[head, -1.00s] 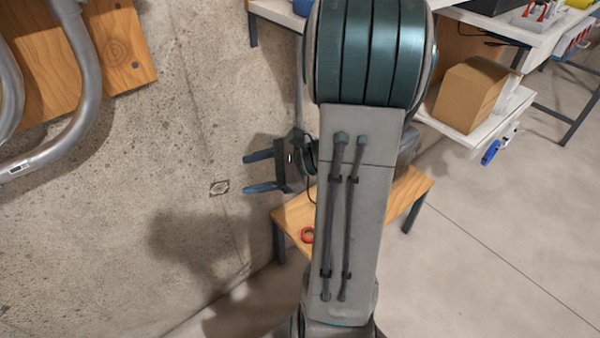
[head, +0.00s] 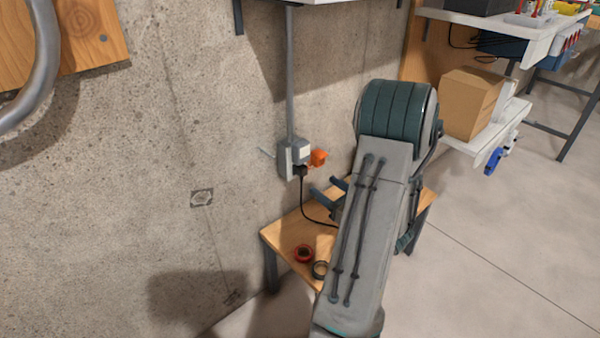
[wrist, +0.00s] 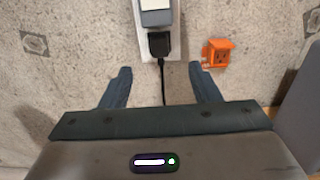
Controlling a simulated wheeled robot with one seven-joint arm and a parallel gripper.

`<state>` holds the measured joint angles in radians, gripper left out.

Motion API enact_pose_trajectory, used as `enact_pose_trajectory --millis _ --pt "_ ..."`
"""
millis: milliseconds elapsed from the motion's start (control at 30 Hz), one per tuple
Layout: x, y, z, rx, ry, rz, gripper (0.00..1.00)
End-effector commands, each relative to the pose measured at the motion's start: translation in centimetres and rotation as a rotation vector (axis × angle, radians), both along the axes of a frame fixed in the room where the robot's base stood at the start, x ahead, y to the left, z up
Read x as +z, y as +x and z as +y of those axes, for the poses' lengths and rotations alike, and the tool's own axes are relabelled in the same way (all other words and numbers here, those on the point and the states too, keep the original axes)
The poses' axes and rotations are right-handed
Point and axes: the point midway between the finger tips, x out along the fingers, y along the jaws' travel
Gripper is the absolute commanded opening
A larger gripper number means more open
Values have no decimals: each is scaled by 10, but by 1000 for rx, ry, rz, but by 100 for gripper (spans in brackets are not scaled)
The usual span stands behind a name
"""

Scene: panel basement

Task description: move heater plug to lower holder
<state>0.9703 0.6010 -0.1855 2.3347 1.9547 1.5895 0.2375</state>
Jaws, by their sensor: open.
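A black plug (head: 301,171) with a black cord sits in the lower part of a pale outlet plate (head: 285,160) on the concrete wall; I take it as the heater plug. It also shows in the wrist view (wrist: 158,44), below a grey-white block (wrist: 155,12). An orange box with a socket face (head: 318,157) is on the wall to the right; it is also in the wrist view (wrist: 218,53). I cannot tell which part is the lower holder. My gripper (head: 323,188) is open and empty, below and in front of the plug. In the wrist view its fingers (wrist: 160,76) flank the cord.
A shelf with a cardboard box (head: 470,103) is at right. The wall at left is largely bare.

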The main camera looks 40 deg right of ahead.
Motion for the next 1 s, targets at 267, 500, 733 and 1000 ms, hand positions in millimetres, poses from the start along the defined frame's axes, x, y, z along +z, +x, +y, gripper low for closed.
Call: enact_pose_trajectory --millis 267,500,733,1000 --pt "1 19 2 4 -1 0 56" --pt "0 55 6 5 -1 0 56" --pt "0 80 7 3 -1 0 56" --pt "0 90 7 2 -1 0 56"
